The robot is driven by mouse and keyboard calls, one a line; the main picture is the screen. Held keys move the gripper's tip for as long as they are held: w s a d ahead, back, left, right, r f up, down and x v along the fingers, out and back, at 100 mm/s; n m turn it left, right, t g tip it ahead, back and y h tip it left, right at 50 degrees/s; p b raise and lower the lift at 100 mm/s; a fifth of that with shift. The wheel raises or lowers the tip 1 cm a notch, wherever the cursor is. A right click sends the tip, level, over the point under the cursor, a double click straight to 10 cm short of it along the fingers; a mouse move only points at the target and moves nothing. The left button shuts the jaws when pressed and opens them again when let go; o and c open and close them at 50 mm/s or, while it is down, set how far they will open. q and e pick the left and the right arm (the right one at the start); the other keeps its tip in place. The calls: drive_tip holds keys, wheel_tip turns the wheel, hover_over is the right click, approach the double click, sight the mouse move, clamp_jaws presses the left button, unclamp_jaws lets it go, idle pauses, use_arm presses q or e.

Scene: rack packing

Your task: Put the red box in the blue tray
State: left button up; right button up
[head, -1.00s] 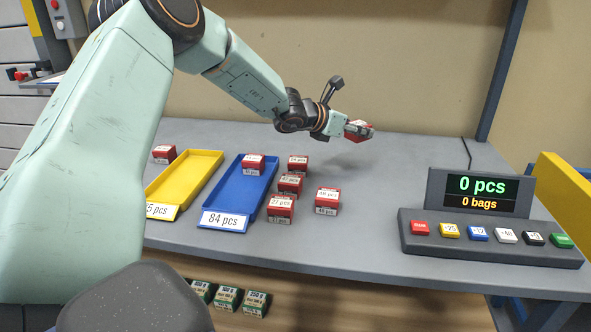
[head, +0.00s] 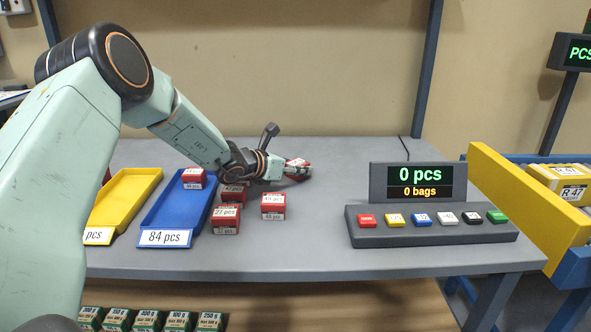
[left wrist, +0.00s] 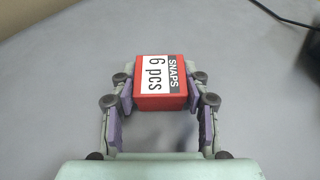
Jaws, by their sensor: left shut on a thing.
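My left gripper (head: 287,168) is shut on a red box (head: 298,172) and holds it over the grey table, right of the other boxes. In the left wrist view the red box (left wrist: 163,98) sits between both finger pads, its label reading "SNAPS 6 pcs". The blue tray (head: 165,218), labelled 84 pcs, lies left of the gripper with one red box (head: 193,179) at its far end. Several more red boxes (head: 226,219) stand on the table between tray and gripper; some are partly hidden by my left arm. My right gripper is not in view.
A yellow tray (head: 128,199) lies left of the blue one, partly behind my arm. A counter display (head: 418,182) with coloured buttons stands on the right. Table space in front of the display and behind it is clear. Green boxes (head: 147,320) sit on a lower shelf.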

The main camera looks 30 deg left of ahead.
use_arm(q)
drive_tip(key=o, duration=0.9)
drive_tip(key=shift+s, duration=0.1)
drive_tip(key=shift+c, duration=0.2)
drive_tip(key=o, duration=0.3)
drive_tip(key=shift+s+r, duration=0.15)
drive_tip(key=shift+r, duration=0.05)
drive_tip(key=shift+o, duration=0.2)
drive_tip(key=shift+w+f, duration=0.15)
drive_tip(key=shift+w, duration=0.05)
drive_tip(key=shift+s, duration=0.1)
